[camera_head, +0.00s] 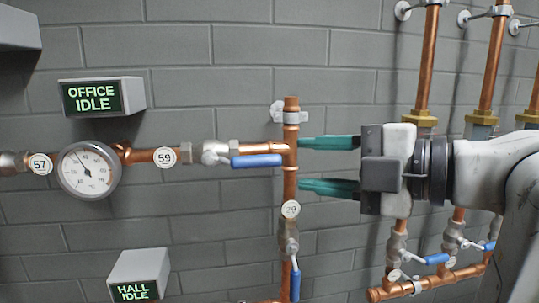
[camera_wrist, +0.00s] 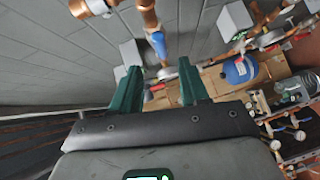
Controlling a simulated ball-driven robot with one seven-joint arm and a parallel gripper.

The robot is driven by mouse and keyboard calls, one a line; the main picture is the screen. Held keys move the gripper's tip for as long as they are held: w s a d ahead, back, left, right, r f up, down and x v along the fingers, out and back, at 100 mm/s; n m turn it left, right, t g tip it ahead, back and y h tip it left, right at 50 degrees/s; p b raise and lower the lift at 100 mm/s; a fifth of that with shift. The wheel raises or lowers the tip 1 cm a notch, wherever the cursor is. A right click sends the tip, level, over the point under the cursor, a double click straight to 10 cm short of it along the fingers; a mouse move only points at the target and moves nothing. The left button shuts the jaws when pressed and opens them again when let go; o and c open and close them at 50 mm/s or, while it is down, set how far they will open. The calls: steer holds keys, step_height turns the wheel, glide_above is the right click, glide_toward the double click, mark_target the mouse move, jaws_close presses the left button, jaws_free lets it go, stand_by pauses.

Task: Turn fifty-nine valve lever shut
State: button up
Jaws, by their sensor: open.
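The round tag 59 (camera_head: 165,157) hangs on a horizontal copper pipe, left of a valve body (camera_head: 212,152). The valve's blue lever (camera_head: 257,161) lies level along the pipe, pointing right toward the vertical pipe. My gripper (camera_head: 301,165) is to the right of the lever's end, its two green fingers apart one above the other, empty. In the head view the fingertips end beside the vertical pipe; I cannot tell whether they touch it. In the wrist view my gripper (camera_wrist: 157,70) also shows open. A blue lever (camera_wrist: 159,46) appears just beyond the fingertips there, its tag not visible.
The vertical copper pipe (camera_head: 290,185) carries tag 79 (camera_head: 290,209) and a blue lever (camera_head: 295,278) hanging down. A dial gauge (camera_head: 88,170) and tag 57 (camera_head: 40,163) are left. The OFFICE IDLE box (camera_head: 100,97) and HALL IDLE box (camera_head: 140,275) stand out from the wall.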

mark_target(265, 163)
steer(key=p+x, duration=0.2)
steer(key=x, duration=0.8)
jaws_close()
stand_by(0.4)
